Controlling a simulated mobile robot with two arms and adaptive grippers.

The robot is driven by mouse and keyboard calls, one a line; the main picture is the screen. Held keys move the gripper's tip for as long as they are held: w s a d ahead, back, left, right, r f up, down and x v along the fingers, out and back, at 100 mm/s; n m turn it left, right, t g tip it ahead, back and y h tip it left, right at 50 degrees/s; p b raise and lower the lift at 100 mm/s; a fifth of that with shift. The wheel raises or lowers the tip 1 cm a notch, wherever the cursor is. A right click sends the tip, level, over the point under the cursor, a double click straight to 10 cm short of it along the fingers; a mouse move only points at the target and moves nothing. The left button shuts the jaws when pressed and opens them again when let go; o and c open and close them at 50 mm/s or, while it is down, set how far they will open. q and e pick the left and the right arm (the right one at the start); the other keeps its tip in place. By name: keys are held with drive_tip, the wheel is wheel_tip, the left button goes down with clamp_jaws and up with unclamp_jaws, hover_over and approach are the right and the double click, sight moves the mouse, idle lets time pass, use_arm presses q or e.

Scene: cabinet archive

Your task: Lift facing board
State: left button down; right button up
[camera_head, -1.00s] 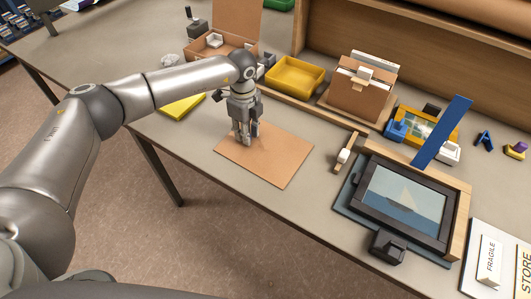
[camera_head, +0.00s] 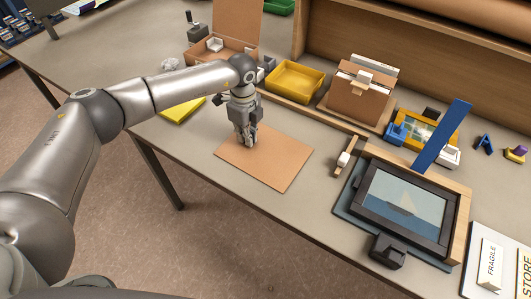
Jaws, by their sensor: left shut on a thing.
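The facing board (camera_head: 275,163), a flat brown rectangular sheet, lies on or very close to the grey table. I cannot see a clear gap beneath it. My left gripper (camera_head: 247,142) points down over the board's upper left part. It is shut on the board; its fingers hide the exact spot of the grip. My right gripper is not in view.
A yellow tray (camera_head: 294,82) and an open cardboard box (camera_head: 214,55) stand behind the board. A yellow pad (camera_head: 183,109) lies left of it. A framed sailboat picture (camera_head: 405,206) and a brown file holder (camera_head: 358,94) are to the right. Bare table (camera_head: 290,215) lies in front.

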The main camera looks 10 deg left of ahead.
use_arm(q)
drive_tip(key=shift+r, duration=0.1)
drive_tip(key=shift+r+p, duration=1.8)
drive_tip(key=shift+r, duration=0.65)
